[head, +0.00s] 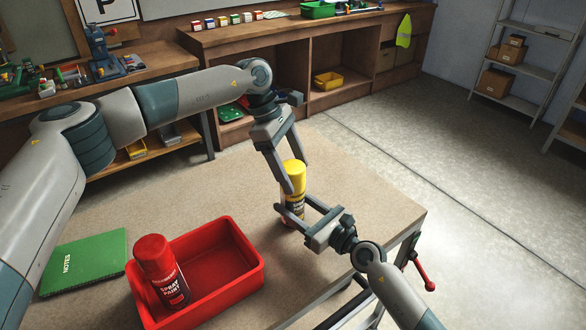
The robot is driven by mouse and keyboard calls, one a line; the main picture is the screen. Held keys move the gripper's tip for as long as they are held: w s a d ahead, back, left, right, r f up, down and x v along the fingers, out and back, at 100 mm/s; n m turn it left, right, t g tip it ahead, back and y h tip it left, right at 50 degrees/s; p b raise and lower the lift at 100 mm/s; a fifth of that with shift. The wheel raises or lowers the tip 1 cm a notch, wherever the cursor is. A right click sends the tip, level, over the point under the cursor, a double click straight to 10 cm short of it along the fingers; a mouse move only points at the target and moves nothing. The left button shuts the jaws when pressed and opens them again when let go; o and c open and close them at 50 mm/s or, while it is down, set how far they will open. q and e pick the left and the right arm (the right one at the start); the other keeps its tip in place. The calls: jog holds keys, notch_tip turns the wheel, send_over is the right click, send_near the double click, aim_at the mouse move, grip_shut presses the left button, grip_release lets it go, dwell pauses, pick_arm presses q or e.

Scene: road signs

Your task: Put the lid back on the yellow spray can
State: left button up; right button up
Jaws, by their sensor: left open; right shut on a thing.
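The yellow spray can (296,213) stands upright on the workbench top, with a dark printed label partly hidden by my fingers. Its yellow lid (293,173) appears to sit on top of the can; I cannot tell whether it is fully seated. My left gripper (297,178) comes from above, open, with its fingers on either side of the lid. My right gripper (290,206) comes from the lower right and is shut on the can's body below the lid.
A red bin (251,254) at the front holds a red spray can (163,272) leaning to the left. A green notebook (84,262) lies at the left. The bench's right edge (413,223) is close to my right arm. Bare bench surface lies behind the bin.

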pick_arm(q)
jog(key=v, duration=1.2)
pick_arm(e)
jog(key=o, duration=1.6)
pick_arm(q)
jog(key=shift+d, duration=0.1)
pick_arm(e)
jog(key=shift+d, duration=0.1)
jog(key=b+v, duration=0.3)
jog(key=v, duration=1.3)
jog(key=shift+s+d+f+b, duration=0.1)
jog(key=shift+s+d+b, duration=0.05)
jog(key=shift+b, duration=0.25)
pick_arm(q)
jog(key=shift+f, duration=2)
pick_arm(e)
jog(key=shift+s+d, duration=0.3)
jog(key=shift+s, duration=0.05)
